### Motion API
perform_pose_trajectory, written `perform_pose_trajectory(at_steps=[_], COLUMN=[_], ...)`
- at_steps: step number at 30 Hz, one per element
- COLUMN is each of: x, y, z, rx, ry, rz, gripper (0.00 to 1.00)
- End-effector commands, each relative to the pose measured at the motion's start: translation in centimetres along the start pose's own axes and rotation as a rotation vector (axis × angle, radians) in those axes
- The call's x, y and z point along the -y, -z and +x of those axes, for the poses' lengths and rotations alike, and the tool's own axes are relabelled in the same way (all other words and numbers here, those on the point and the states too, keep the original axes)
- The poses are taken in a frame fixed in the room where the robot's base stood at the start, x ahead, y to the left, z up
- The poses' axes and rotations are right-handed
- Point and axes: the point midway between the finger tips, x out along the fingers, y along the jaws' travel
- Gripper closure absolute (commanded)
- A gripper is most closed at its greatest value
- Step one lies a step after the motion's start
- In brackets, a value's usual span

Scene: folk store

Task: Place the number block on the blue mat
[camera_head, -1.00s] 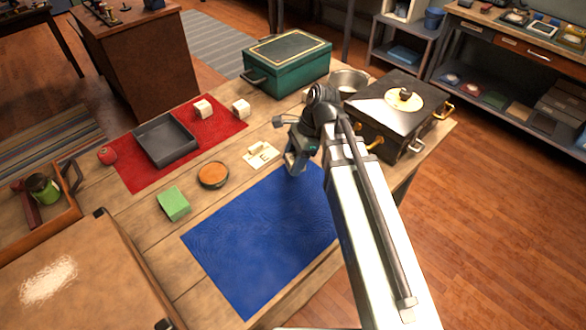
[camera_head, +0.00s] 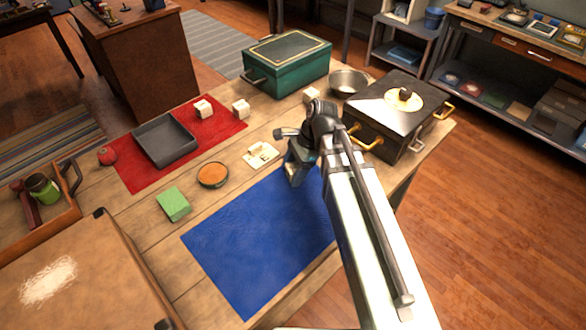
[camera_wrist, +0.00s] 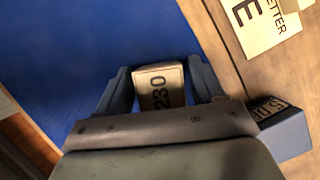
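The number block (camera_wrist: 160,86), pale with "230" printed on its face, sits between the two fingers of my gripper in the wrist view. The fingers appear closed against its sides. The blue mat (camera_head: 255,245) lies flat on the wooden table and also fills the upper left of the wrist view (camera_wrist: 75,60). My gripper (camera_head: 293,178) is over the mat's far corner in the head view, where the arm hides the block. I cannot tell whether the block touches the mat.
A letter card (camera_head: 261,155) lies just beyond the mat. An orange-topped round dish (camera_head: 213,175) and green block (camera_head: 173,204) are to its left. A small blue labelled thing (camera_wrist: 285,128) shows in the wrist view.

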Motion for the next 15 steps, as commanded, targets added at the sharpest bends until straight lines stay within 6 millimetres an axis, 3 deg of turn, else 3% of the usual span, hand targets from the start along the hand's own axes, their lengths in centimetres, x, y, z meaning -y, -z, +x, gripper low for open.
perform_pose_trajectory(at_steps=[3,15], x=[0.0,0.05], y=[0.0,-0.11], z=[0.0,-0.64], rx=[0.0,0.0], ry=[0.0,0.001], rz=[0.0,0.001], gripper=[0.21,0.21])
